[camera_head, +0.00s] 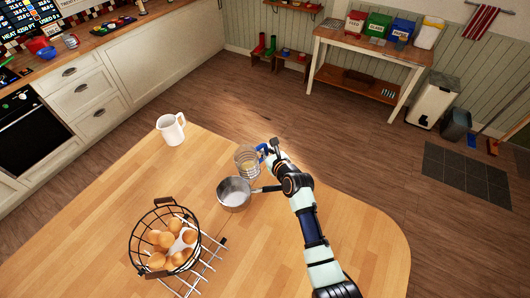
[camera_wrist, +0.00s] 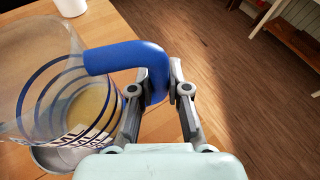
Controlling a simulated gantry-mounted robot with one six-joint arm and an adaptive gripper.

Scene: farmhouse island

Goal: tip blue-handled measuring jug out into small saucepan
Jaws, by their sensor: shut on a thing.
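The clear measuring jug (camera_head: 247,163) has blue printed bands and a blue handle (camera_wrist: 125,56). A pale yellow content shows low inside it in the wrist view (camera_wrist: 88,108). My gripper (camera_head: 271,152) is shut on the blue handle, with a finger on each side of it in the wrist view (camera_wrist: 157,80). The jug looks close to upright. The small grey saucepan (camera_head: 234,195) stands on the wooden island just in front of the jug, its dark handle pointing right towards my arm. Part of a grey metal rim (camera_wrist: 55,160) shows below the jug in the wrist view. I cannot tell the jug's height.
A wire basket of eggs (camera_head: 165,240) stands front left of the saucepan, beside a wire rack (camera_head: 205,265). A white pitcher (camera_head: 171,129) stands at the island's back left corner. The wooden island top (camera_head: 330,225) is bare to the right of my arm.

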